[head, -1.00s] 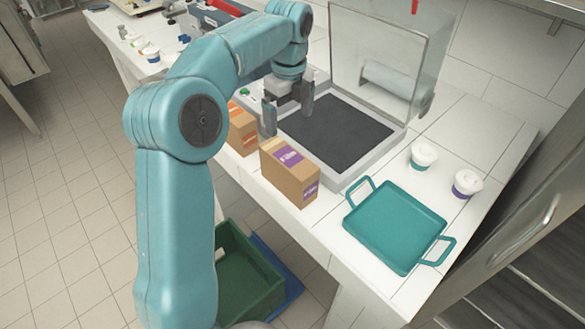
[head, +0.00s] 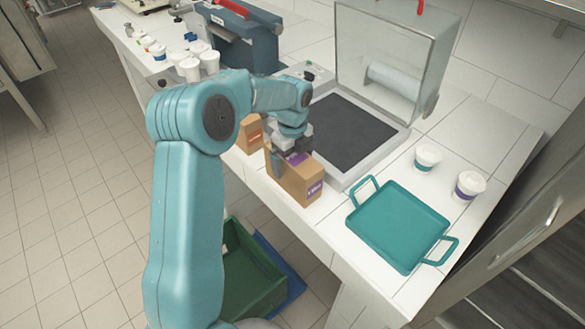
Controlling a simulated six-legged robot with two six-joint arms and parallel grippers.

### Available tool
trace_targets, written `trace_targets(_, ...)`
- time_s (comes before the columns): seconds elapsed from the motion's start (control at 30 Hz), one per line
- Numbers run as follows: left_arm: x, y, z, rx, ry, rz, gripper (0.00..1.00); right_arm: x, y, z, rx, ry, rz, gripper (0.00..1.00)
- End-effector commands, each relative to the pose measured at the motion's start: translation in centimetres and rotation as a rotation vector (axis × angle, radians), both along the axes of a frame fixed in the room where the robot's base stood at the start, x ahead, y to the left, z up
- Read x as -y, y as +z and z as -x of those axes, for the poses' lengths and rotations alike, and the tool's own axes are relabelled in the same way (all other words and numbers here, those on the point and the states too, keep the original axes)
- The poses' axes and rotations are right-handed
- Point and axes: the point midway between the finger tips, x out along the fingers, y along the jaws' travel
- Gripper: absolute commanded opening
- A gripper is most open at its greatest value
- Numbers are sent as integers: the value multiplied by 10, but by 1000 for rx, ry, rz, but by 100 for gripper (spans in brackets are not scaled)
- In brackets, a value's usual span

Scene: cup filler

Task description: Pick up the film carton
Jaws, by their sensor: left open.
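The film carton (head: 296,184), a brown box with a purple label, stands upright on the white counter at the near edge of the wrapping machine. My left gripper (head: 288,158) is open at the top of this carton, pointing down. One finger shows against the carton's left end; the other is largely hidden, so I cannot tell whether the fingers straddle it fully. The gripper and wrist cover part of the carton's top. My right gripper is not in view.
A second carton with an orange label (head: 249,134) stands just left of the film carton. The wrapping machine (head: 352,180) with a raised clear lid is behind. A teal tray (head: 398,226) and two lidded cups (head: 427,157) are to the right. A green crate (head: 250,275) is below.

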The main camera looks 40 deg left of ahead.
Motion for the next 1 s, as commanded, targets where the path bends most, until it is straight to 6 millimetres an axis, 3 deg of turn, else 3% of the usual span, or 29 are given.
trace_targets(0.3,0,-7,0,1,1,0,97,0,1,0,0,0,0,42)
trace_targets(0.5,0,-7,0,1,0,0,32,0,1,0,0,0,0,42)
trace_targets(0.83,0,-3,-1,3,0,-1,32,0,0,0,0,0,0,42)
trace_targets(1.0,0,15,-1,7,0,-2,32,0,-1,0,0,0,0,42)
